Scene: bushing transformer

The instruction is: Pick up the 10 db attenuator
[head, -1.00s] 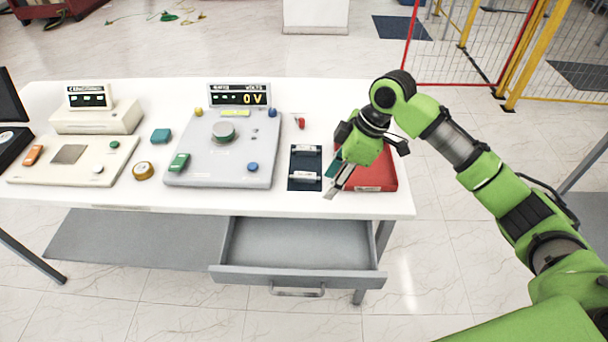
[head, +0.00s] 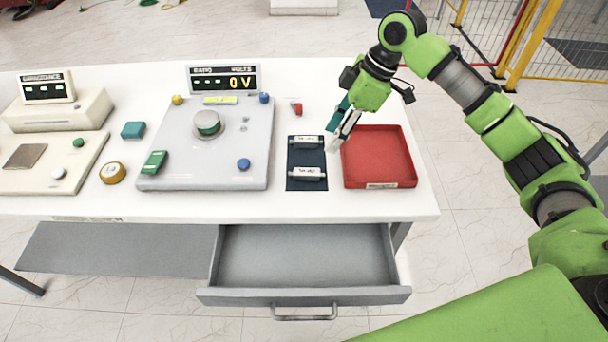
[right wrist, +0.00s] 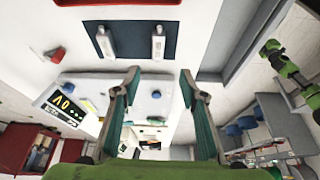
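Two small silver cylinders with pale labels lie on a dark mat (head: 306,158), a back one (head: 306,140) and a front one (head: 308,174). The label print is too small to read, so I cannot tell which is the 10 dB attenuator. Both also show in the right wrist view, one at left (right wrist: 105,42) and one at right (right wrist: 158,44). My right gripper (head: 334,143) is above the table between the mat and the red tray, apart from both cylinders. Its two fingers are spread and empty in the right wrist view (right wrist: 158,72). My left gripper is out of view.
A red tray (head: 378,182) stands right of the mat. A grey bridge panel (head: 195,165) with knobs and a display reading 0 V is to the left. A small red piece (head: 297,108) lies behind the mat. The drawer (head: 305,255) below the table front is open.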

